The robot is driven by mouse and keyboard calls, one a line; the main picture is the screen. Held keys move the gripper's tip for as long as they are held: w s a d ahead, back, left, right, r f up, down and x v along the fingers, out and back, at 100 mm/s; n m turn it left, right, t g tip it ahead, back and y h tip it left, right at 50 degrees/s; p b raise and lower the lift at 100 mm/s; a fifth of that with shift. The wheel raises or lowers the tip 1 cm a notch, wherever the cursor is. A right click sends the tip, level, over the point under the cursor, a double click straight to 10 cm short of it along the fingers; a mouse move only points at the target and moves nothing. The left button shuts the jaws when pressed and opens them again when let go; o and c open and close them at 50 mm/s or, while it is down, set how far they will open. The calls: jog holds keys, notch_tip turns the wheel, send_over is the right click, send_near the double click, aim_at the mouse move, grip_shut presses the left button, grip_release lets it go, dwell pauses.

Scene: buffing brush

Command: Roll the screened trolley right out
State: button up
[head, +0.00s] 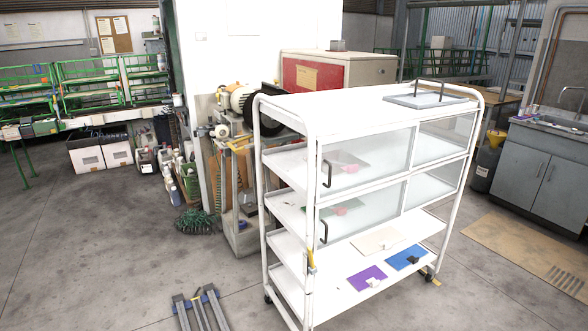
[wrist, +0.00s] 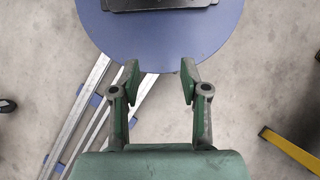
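The screened trolley (head: 362,104) is a white wheeled frame with several shelves, standing upright on the concrete floor in the head view. Two rows of translucent screens (head: 365,162) cover its upper front, with dark pull handles (head: 326,174) at their left ends. A yellow lever (head: 310,260) sits on the near left post. Casters show at the feet. My gripper (wrist: 160,80) is open and empty in the wrist view, with no part of the trolley clearly identifiable there.
A grey flat piece with a tall dark handle (head: 425,98) lies on the trolley top. A bench machine (head: 240,102) stands close behind its left side. A grey cabinet (head: 545,174) is at right. Floor at left is mostly clear. A yellow bar (wrist: 290,150) is right of my gripper.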

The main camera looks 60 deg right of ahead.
jog(key=w+d+r+m+t+h+p, duration=0.1)
jog(key=w+d+r+m+t+h, duration=0.1)
jog(key=w+d+r, duration=0.8)
jog(key=w+d+r+m+t+h+p, duration=0.1)
jog(key=w+d+r+m+t+p, duration=0.15)
jog(key=w+d+r, duration=0.7)
jog(key=m+g+h+p, duration=0.1)
jog(key=m+g+h, duration=0.4)
jog(key=m+h, duration=1.1)
send_near(308, 166)
jog(key=s+d+p, duration=0.1)
jog(key=d+p, duration=0.1)
jog(key=d, duration=0.1)
jog(key=s+d+r+m+y+p, duration=0.1)
jog(key=d+p, duration=0.1)
jog(key=d, duration=0.1)
jog(key=s+d+r+m+y+p, duration=0.1)
jog(key=d, duration=0.2)
jog(key=shift+s+p, duration=0.25)
jog(key=shift+p, duration=0.15)
jog(key=shift+x, duration=0.8)
jog(key=shift+f, duration=0.15)
